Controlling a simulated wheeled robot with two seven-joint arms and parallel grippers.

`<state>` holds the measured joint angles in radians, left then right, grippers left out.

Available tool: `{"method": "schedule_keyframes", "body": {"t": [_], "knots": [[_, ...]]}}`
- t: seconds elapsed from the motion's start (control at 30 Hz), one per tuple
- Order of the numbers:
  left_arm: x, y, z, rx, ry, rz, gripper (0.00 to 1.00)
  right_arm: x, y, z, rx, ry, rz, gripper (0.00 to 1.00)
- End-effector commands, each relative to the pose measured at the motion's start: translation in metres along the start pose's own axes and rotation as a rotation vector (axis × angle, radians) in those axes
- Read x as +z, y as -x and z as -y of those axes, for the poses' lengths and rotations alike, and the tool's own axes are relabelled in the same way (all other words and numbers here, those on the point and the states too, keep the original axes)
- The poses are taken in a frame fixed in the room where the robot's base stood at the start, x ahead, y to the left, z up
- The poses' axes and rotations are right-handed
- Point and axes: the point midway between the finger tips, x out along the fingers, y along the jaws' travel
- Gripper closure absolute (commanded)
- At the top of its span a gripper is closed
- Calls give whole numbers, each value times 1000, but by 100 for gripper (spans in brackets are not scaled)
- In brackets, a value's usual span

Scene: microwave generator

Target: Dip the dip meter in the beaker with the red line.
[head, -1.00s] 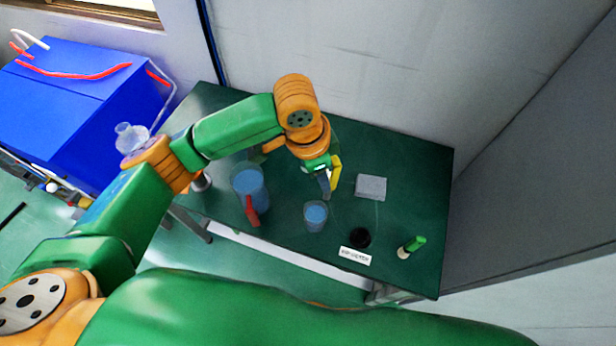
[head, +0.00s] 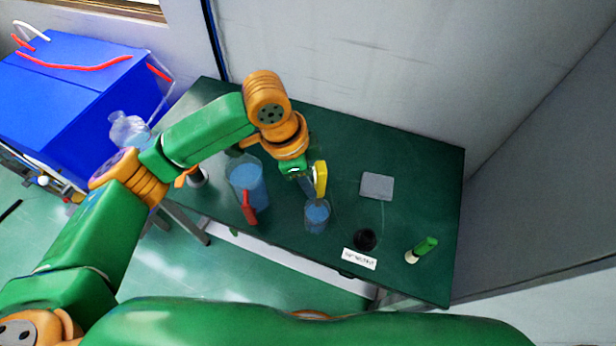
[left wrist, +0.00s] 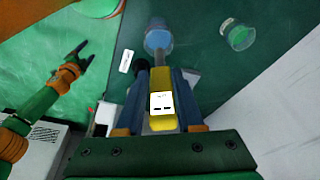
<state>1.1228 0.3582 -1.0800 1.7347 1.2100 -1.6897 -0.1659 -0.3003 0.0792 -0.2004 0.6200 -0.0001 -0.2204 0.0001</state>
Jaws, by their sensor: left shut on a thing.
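My left gripper (head: 307,186) is shut on the yellow dip meter (head: 320,178), just behind and above the small beaker (head: 317,217) of blue liquid. In the left wrist view the dip meter (left wrist: 162,90), with its white display, lies between the fingers and points toward a beaker (left wrist: 158,41) of blue liquid. I cannot tell whether its tip is inside the rim. A larger beaker (head: 246,180) of blue liquid, with a red part at its front, stands left of the small one. No red line is clear on the small beaker. My right gripper (left wrist: 72,58) looks open and empty in the left wrist view.
A grey block (head: 377,186), a black round piece (head: 364,239), a white label (head: 359,259) and a green-capped item (head: 421,249) occupy the table's right side. A clear, green-tinted cup (left wrist: 238,36) shows in the left wrist view. The wall borders the table's back.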

Motion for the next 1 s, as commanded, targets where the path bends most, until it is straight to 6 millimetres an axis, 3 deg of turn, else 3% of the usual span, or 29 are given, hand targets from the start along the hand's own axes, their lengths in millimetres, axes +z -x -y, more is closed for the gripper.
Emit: {"method": "schedule_keyframes", "body": {"t": [0.13, 0.7, 1.0], "knots": [[4, -17, 0, -1, 0, 0, 100, 2, -20, 0, 0, 0, 0, 29], [17, -67, -1, 0, 2, 1, 100, 3, -35, 1, 0, -1, 0, 29], [18, -74, -1, -1, 1, 0, 100, 3, -36, 1, 0, -1, 0, 29]]}}
